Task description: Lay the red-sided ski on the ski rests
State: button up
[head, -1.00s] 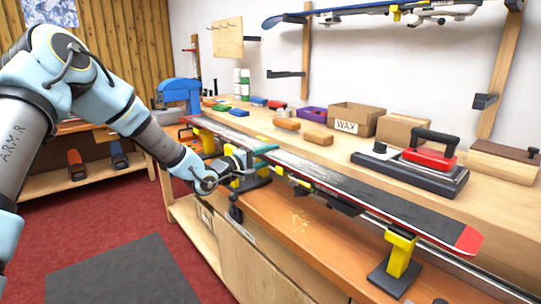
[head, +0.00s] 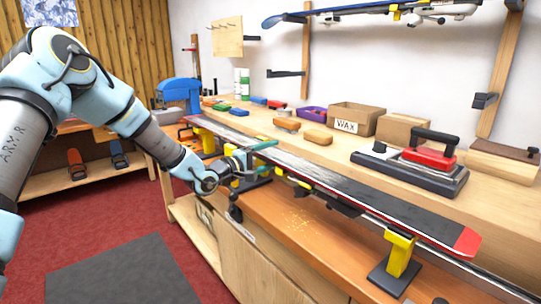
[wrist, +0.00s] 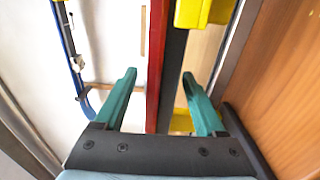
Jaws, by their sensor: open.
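The red-sided ski (head: 350,194) has a dark base facing up, red edges and a red tip. In the head view it lies lengthwise along the bench on the yellow ski rests, the near one (head: 398,258) under its tip end. My gripper (head: 250,158) is at the ski's far half, near another yellow rest. In the wrist view my gripper (wrist: 159,78) is open, with the ski's red side (wrist: 156,60) running between its teal fingers, apparently clear of both. A yellow rest part (wrist: 200,12) shows beyond. The ski's underside contact is partly hidden.
A wax iron (head: 425,160), a WAX box (head: 352,118) and several blocks sit on the bench behind the ski. A wall rack holds a blue ski (head: 340,12). The orange bench strip (head: 300,225) in front is clear apart from shavings.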

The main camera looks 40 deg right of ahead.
jog(key=w+a+f+t+y, duration=0.2)
jog(key=w+a+y, duration=0.2)
jog(key=a, duration=0.8)
jog(key=w+a+f+m+t+y, duration=0.15)
jog(key=w+a+y, duration=0.25)
jog(key=a, duration=0.9)
jog(key=w+a+f+t+y, duration=0.1)
jog(key=w+a+t+y, duration=0.25)
jog(key=a, duration=0.85)
jog(key=s+a+r+g+y+p, duration=0.1)
jog(key=s+a+r+g+y, duration=0.1)
jog(key=s+a, duration=0.5)
jog(key=s+a+r+g+y+p, duration=0.1)
jog(key=s+a, duration=0.6)
jog(key=a, duration=0.8)
jog(key=r+g+y, duration=0.1)
jog(key=g+y, duration=0.1)
jog(key=y, duration=0.1)
jog(key=shift+p, duration=0.4)
jog(key=shift+n, duration=0.25)
jog(key=shift+c, duration=0.3)
